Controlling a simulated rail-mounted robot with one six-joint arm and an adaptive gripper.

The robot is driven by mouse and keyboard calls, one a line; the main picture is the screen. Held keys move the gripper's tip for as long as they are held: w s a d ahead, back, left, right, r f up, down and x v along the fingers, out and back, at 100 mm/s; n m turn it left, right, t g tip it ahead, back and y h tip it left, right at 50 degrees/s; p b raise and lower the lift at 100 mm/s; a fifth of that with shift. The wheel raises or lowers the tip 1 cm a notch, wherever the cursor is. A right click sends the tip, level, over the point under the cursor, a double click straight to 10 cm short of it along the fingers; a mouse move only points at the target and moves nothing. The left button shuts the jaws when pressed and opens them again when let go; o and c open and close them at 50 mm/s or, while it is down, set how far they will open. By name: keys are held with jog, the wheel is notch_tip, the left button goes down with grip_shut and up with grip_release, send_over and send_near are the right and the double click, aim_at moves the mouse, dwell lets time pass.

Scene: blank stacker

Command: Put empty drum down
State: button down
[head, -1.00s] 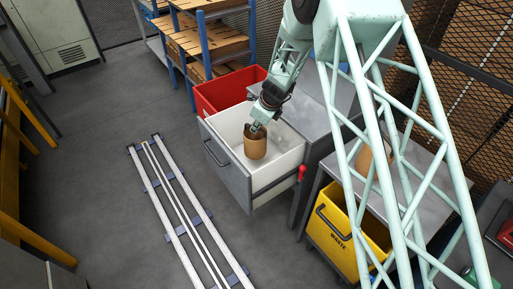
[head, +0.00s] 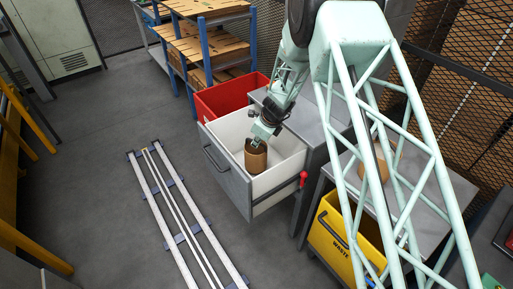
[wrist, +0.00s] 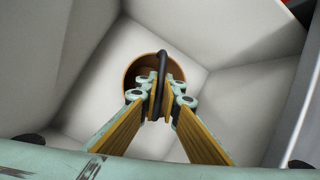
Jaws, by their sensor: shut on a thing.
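A brown, open-topped drum (head: 256,160) is inside the white-lined open drawer (head: 284,184). A dark loop stands between the fingers. I cannot tell whether the drum's base touches the drawer floor.
A red bin (head: 222,98) stands behind the drawer. A yellow waste bin (head: 333,237) is at the lower right, under a grey table holding another brown drum (head: 374,172). White rails (head: 187,215) lie on the floor at left. Shelves with boxes (head: 210,45) stand behind.

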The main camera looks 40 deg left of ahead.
jog(key=shift+f+b, duration=0.4)
jog(key=shift+f, duration=0.95)
jog(key=c, duration=2.9)
grip_release()
jog(key=shift+o, duration=0.2)
jog(key=p+v, duration=0.2)
jog(key=v, duration=1)
